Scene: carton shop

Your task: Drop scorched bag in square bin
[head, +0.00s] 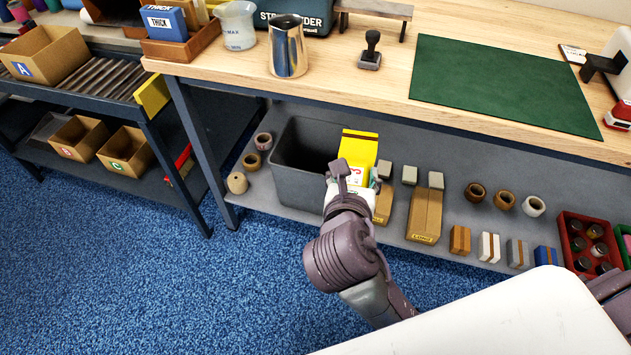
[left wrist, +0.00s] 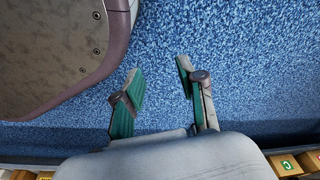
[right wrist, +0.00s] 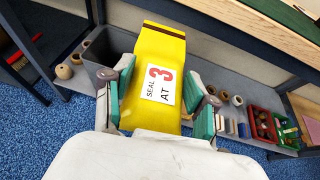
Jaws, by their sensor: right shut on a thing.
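The yellow bag (head: 357,151) has a dark brown scorched-looking band across its top edge. A white label reading "SEAL AT 3" shows on it in the right wrist view (right wrist: 160,50). My right gripper (head: 352,180) is shut on the bag, with green pads on both sides of it. The square bin (head: 288,192) is dark grey and stands open on the lower shelf. In the head view the bag is at the bin's right end, overlapping its rim; its height above the rim is unclear. My left gripper (left wrist: 160,70) is open and empty above the blue carpet.
The wooden bench top (head: 340,65) overhangs the shelf behind the bin. Tape rolls (head: 263,141) stand left of the bin. Cartons (head: 425,215), small blocks and a red crate (head: 588,245) stand to the right. The bench leg (head: 203,150) is at the left.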

